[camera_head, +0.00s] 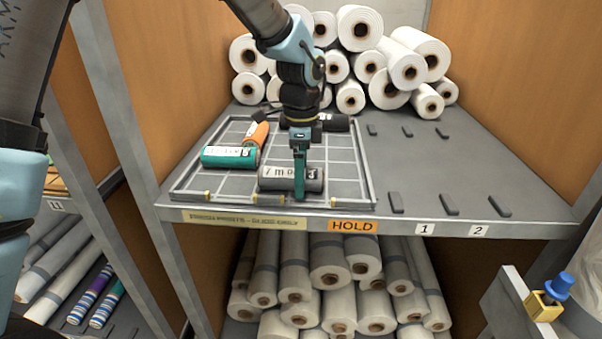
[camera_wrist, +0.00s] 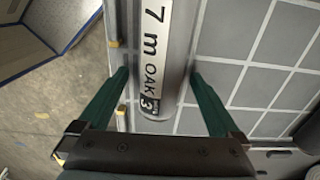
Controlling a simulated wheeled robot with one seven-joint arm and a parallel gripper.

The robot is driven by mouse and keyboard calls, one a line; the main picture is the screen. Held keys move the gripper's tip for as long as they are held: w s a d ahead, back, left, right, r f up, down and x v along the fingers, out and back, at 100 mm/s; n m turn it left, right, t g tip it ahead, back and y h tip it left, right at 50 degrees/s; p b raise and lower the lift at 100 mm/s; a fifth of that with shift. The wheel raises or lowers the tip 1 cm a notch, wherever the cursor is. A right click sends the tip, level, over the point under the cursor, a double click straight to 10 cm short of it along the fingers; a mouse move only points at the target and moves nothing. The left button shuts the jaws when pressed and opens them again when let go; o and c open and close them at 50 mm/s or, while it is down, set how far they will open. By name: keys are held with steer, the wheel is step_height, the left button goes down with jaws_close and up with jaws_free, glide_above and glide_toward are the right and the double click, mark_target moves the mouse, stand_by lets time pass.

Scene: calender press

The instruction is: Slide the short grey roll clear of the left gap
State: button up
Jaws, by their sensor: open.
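The short grey roll (camera_head: 272,182), with a white label reading "7 m OAK 3", lies crosswise along the front of the gridded tray (camera_head: 188,188). My gripper (camera_head: 300,178) is over the roll's right part, pointing down. In the wrist view the roll (camera_wrist: 178,50) lies between the open fingers of my gripper (camera_wrist: 160,78), with space on both sides. The left gap (camera_head: 423,203), above the tag 1, lies between dark stops at the shelf's front right; no roll shows in it.
A teal roll (camera_head: 214,157) and a tilted orange roll (camera_head: 259,135) lie at the tray's left; a black roll (camera_head: 336,123) lies at its back. White rolls (camera_head: 360,30) are piled behind. The shelf (camera_head: 470,165) right of the tray is bare except for low stops.

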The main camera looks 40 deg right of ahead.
step_height(320, 180, up, 11)
steer(key=shift+f+b, duration=0.1)
steer(key=shift+b, duration=0.85)
